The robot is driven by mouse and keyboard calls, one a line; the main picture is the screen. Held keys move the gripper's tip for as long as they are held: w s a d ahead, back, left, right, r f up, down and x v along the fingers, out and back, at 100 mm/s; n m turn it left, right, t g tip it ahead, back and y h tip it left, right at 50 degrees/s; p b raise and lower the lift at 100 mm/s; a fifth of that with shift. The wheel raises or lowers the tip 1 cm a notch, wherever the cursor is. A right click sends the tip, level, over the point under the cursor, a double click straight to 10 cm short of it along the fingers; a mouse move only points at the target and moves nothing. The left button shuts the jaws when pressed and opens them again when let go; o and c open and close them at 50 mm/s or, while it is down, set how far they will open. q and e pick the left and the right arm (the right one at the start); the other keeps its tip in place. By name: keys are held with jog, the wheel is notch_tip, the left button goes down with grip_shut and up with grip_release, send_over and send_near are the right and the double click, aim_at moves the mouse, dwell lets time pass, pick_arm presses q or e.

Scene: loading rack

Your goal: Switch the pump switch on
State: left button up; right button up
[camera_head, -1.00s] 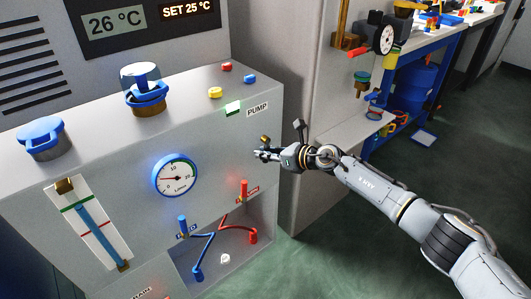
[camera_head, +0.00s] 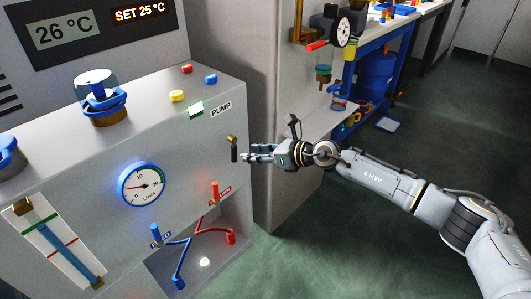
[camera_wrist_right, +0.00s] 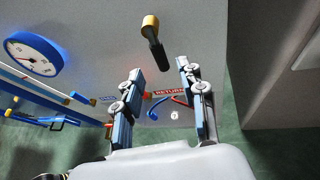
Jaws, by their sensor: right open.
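The pump switch (camera_head: 234,150) is a dark lever on a brass mount, on the cabinet's front face below the PUMP label (camera_head: 221,109). Its lever hangs downward. My right gripper (camera_head: 246,157) is open and empty just to the right of the lever in the head view. In the right wrist view the switch (camera_wrist_right: 155,42) lies beyond the two spread fingertips of my gripper (camera_wrist_right: 160,70), roughly between them. I see no contact between fingers and lever. My left gripper is not in view.
The cabinet (camera_head: 190,140) carries a round gauge (camera_head: 142,185), also in the wrist view (camera_wrist_right: 32,54). Below are blue (camera_head: 155,235) and red (camera_head: 215,191) valves with hoses. Coloured buttons sit on top. A workbench (camera_head: 360,70) stands behind; the green floor is open at right.

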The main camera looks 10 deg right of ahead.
jog(key=v, duration=0.4)
jog(key=shift+s+r, duration=0.1)
